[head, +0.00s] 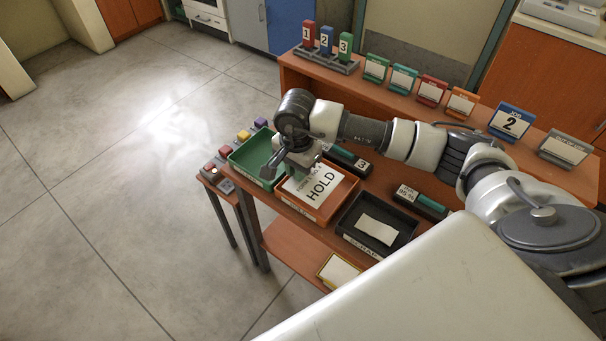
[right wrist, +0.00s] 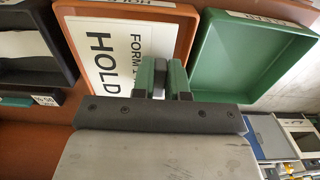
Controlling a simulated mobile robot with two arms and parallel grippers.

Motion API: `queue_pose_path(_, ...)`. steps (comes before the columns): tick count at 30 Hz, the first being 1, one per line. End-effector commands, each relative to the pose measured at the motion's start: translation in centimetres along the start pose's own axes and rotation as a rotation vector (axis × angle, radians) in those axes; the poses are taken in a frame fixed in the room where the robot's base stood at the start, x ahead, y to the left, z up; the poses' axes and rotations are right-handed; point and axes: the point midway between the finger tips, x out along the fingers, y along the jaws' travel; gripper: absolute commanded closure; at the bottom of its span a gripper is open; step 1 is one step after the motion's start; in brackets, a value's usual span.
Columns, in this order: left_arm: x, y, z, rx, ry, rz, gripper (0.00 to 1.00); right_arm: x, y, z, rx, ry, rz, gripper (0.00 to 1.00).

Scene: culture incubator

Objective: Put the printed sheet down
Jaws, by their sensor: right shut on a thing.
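The printed sheet (head: 322,190) is white with black text reading "HOLD" and a "FORM" line. It lies over the orange tray (head: 351,189), within its walls in the right wrist view, where the sheet (right wrist: 108,50) also shows. I cannot tell whether it rests fully on the tray floor. My right gripper (head: 287,172) is over the tray's left side, at the sheet's edge. In the right wrist view its green-padded fingers (right wrist: 163,78) are close together, shut on the sheet's edge. My left gripper is not in view.
A green tray (head: 247,166) stands left of the orange one, empty in the wrist view. A black tray (head: 351,220) labelled scrap holds a white paper (head: 378,230). Coloured card holders (head: 432,91) line the raised shelf behind. Small coloured blocks (head: 226,152) sit at the left edge.

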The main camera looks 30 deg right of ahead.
Motion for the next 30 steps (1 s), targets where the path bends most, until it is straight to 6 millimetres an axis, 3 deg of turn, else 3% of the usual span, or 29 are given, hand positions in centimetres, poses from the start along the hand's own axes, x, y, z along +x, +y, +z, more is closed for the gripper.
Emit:
queue_pose_path(4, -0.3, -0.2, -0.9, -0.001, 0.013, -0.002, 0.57, 0.9, 0.2, -1.5, 0.001, 0.000, 0.000, 1.00)
queue_pose_path(10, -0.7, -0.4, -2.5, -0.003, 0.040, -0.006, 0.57, 2.3, 0.2, -1.7, 0.000, -0.002, 0.002, 1.00)
queue_pose_path(16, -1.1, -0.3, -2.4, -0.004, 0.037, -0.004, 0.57, 5.0, 0.2, -1.7, 0.000, -0.002, 0.001, 1.00)
queue_pose_path(27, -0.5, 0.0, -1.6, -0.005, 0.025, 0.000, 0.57, 5.6, 0.2, -1.7, -0.001, 0.000, -0.001, 1.00)
queue_pose_path(28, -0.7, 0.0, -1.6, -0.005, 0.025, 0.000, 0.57, 5.4, 0.2, -1.7, -0.001, 0.000, -0.001, 0.82)
queue_pose_path(30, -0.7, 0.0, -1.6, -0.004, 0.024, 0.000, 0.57, 5.3, 0.2, -1.7, -0.001, -0.001, 0.000, 0.71)
